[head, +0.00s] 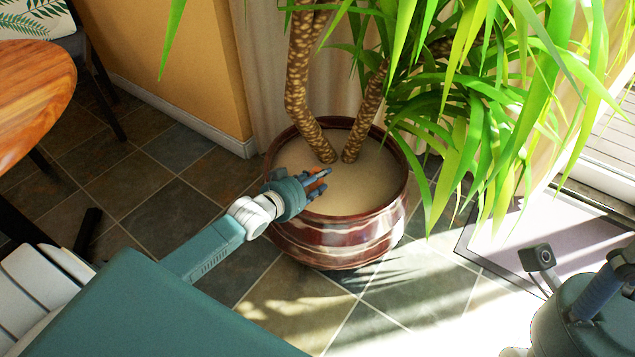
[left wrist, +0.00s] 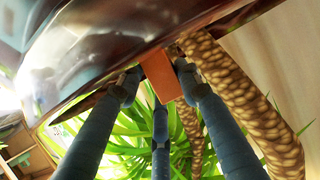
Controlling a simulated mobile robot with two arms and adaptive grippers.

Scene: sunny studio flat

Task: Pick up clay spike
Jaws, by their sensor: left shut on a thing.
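The clay spike (left wrist: 160,76) shows in the left wrist view as a flat terracotta-orange piece between my fingers. My left gripper (head: 321,181) is shut on it, at the near left rim of the glossy brown plant pot (head: 340,240). In the head view the spike is mostly hidden by the fingers; only a speck of orange shows. I cannot tell whether its tip touches the pale soil (head: 365,180). My right gripper (head: 600,290) is only partly in view at the lower right edge, and its jaw state is unclear.
Thick patterned stems (head: 300,75) rise from the pot, close beside the left gripper. Long green leaves (head: 490,110) overhang to the right. A wooden table (head: 35,95) stands at the left. A doormat (head: 545,235) lies at the right, with open tiled floor between.

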